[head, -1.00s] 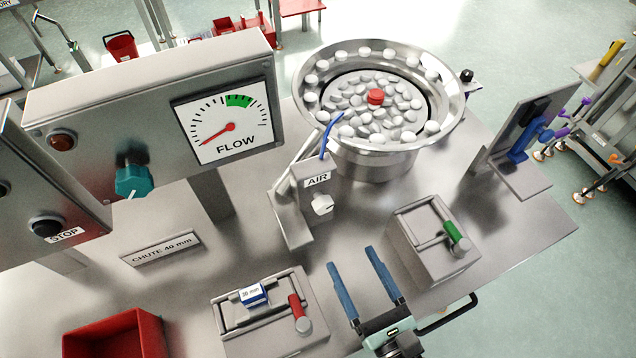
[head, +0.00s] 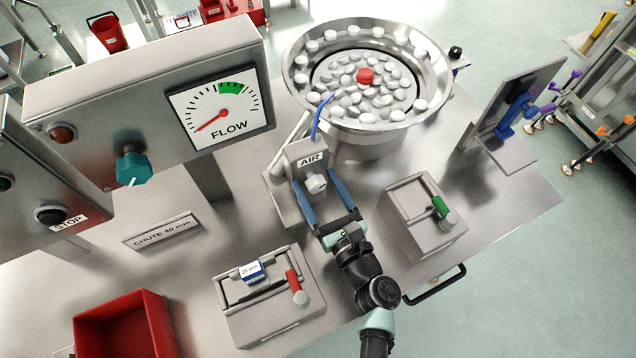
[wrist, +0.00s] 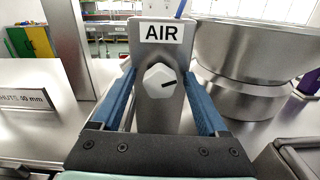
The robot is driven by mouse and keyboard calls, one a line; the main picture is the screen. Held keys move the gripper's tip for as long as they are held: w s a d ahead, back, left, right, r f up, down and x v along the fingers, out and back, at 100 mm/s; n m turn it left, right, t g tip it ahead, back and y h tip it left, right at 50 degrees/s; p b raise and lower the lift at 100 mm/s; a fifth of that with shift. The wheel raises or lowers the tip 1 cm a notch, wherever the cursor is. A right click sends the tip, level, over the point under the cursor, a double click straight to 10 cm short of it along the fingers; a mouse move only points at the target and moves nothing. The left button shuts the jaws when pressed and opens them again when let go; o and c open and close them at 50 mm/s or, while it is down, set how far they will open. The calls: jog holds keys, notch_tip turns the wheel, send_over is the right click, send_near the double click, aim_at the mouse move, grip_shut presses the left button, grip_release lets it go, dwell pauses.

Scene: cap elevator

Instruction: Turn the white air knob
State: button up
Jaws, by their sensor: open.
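The white air knob (head: 316,183) sits on the grey metal post under the AIR label (head: 311,160). In the wrist view the knob (wrist: 159,81) is faceted, with a dark pointer mark toward the right. My gripper (head: 320,188) is open, with its two blue fingers on either side of the knob. In the wrist view the fingers (wrist: 162,92) flank the post with visible space between each finger and the knob. Whether the fingertips reach past the knob is hard to tell.
The bowl of white caps (head: 430,110) stands behind the post. A flow gauge (head: 219,107) with its needle low and left of the green zone is at left. A box with a green handle (head: 424,220) is at right. A box with a red handle (head: 268,310) is at front.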

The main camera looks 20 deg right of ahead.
jog(key=shift+c, duration=0.4)
grip_shut()
jog(key=shift+f, duration=0.1)
jog(key=shift+f+n+b, duration=0.1)
jog(key=shift+n+b, duration=0.9)
jog(key=shift+b, duration=0.05)
jog(key=n+b, duration=0.8)
jog(key=n, duration=0.1)
jog(key=shift+n+b, duration=0.75)
jog(key=shift+n, duration=0.45)
